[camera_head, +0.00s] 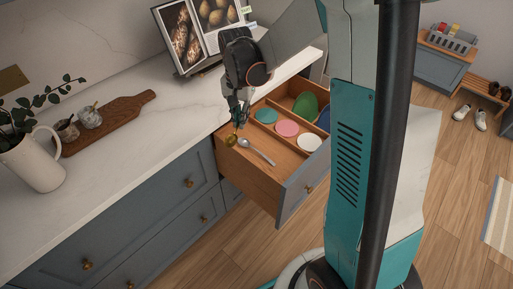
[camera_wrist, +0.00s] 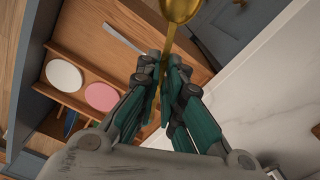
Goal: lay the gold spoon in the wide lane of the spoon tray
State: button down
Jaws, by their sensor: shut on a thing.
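My gripper (camera_head: 238,116) is shut on the gold spoon (camera_head: 231,140), over the left end of the open drawer. In the wrist view the fingertips (camera_wrist: 162,68) pinch its handle, and the gold bowl (camera_wrist: 180,8) points away beyond them. A silver spoon (camera_head: 258,152) lies in the long front lane of the wooden drawer tray (camera_head: 262,127); its handle (camera_wrist: 124,40) shows in the wrist view. The gold spoon appears above this lane's left end; I cannot tell whether it touches the wood. Lane widths are hard to compare.
Behind a divider lie a teal disc (camera_head: 266,115), a pink disc (camera_head: 287,127) and a white disc (camera_head: 309,142). Farther back are a green disc (camera_head: 305,103) and a blue one (camera_head: 323,119). The marble counter (camera_head: 150,130) borders the drawer; a book stand (camera_head: 200,32) stands behind.

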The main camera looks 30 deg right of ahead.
jog(key=d+r+m, duration=0.1)
jog(key=d+m, duration=0.4)
jog(key=m, duration=0.5)
jog(key=r+m, duration=0.1)
jog(key=m, duration=1.2)
send_over(270, 145)
jog(key=f+b, duration=0.3)
jog(key=f, duration=0.6)
jog(key=f+b, duration=0.3)
jog(key=f, duration=0.7)
jog(key=shift+s+a+f, duration=0.1)
jog(key=shift+a+f, duration=0.1)
jog(key=shift+f, duration=0.05)
jog(key=shift+f, duration=0.2)
jog(key=c, duration=1.7)
grip_release()
jog(key=shift+r, duration=0.1)
notch_tip(270, 145, up, 12)
jog(key=p, duration=0.4)
jog(key=shift+r, duration=0.1)
